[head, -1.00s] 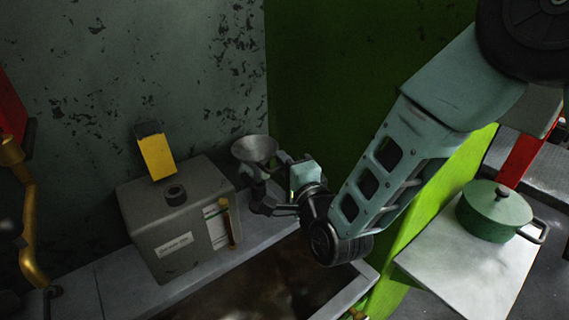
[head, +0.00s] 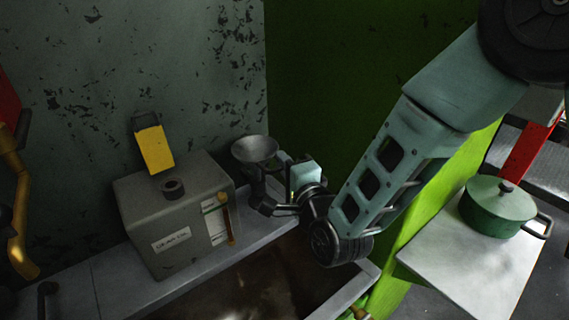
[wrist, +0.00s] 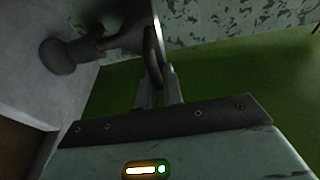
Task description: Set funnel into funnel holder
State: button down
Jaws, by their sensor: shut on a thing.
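The grey metal funnel (head: 255,150) is upright, wide mouth up, above the back ledge, just right of a grey box. My gripper (wrist: 158,78) is shut on the funnel's rim from the right side. In the wrist view the funnel (wrist: 128,36) shows from the side, its rim between the two fingers and its cone narrowing to the left. A dark round-ended piece (wrist: 58,57) shows by the ledge near the spout. It may be the funnel holder. I cannot tell whether the spout is inside it. In the head view, dark parts hide the spout's lower end.
The grey labelled box (head: 175,225), with a dark ring (head: 173,189) and a raised yellow flap (head: 156,150), stands left of the funnel. A dark trough (head: 245,285) lies in front. A green wall (head: 350,80) is close behind. A green pot (head: 497,212) stands far right.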

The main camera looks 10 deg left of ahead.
jog(key=shift+f+b, duration=1.5)
jog(key=c, duration=1.5)
grip_release()
jog(key=shift+o, duration=0.2)
jog(key=p+v, duration=0.5)
jog(key=v, duration=1.2)
